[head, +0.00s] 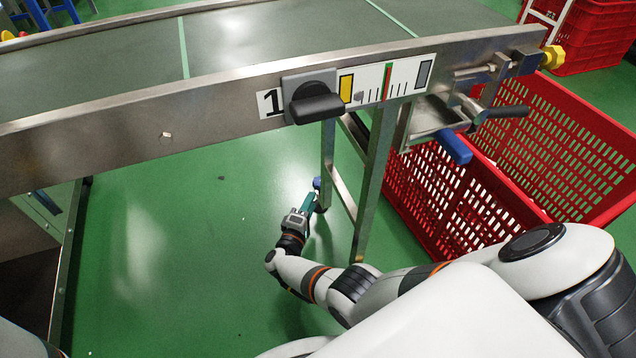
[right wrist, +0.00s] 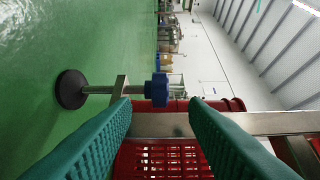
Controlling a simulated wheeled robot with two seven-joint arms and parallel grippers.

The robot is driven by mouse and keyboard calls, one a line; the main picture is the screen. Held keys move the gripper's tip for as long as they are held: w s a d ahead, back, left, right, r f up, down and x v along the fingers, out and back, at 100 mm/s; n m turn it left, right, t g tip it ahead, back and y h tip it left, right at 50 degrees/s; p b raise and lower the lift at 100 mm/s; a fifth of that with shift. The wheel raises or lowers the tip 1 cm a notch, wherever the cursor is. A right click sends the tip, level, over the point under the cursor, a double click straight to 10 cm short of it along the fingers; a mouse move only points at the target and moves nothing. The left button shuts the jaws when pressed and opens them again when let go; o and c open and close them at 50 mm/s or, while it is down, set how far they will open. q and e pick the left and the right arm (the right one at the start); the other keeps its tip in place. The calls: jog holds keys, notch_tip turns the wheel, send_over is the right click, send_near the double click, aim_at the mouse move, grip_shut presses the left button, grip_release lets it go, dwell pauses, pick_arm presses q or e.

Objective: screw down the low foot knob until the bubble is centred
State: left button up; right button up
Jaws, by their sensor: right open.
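The blue foot knob (right wrist: 157,88) sits on a thin metal stem that ends in a black round foot (right wrist: 72,89), in the right wrist view. In the head view the knob (head: 317,183) is a small blue spot low by the conveyor's leg (head: 372,185). My right gripper (head: 309,202) is down by it. Its two teal fingers (right wrist: 160,108) are open and empty, with the knob showing between and just beyond their tips. I cannot make out a bubble in either view. My left gripper is not in view.
The conveyor's steel side rail (head: 220,90) runs above my right arm, bearing a black knob (head: 314,97) and a marked scale (head: 385,82). A blue-handled lever (head: 454,146) hangs at its right. Red crates (head: 445,205) stand right of the leg. Green floor lies clear to the left.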

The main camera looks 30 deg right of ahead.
aim_at(317, 188)
jog(key=b+x, duration=0.1)
jog(key=x, duration=0.2)
jog(key=b+x, duration=0.2)
jog(key=x, duration=0.2)
jog(key=shift+w+d+f+b, duration=0.2)
jog(key=shift+d+b, duration=0.05)
jog(key=shift+b, duration=0.05)
jog(key=shift+w+d+r, duration=0.15)
jog(key=shift+w+d, duration=0.2)
jog(key=shift+d, duration=0.05)
grip_shut()
jog(key=shift+d, duration=0.1)
jog(key=shift+g+b, duration=0.3)
jog(key=shift+b, duration=0.05)
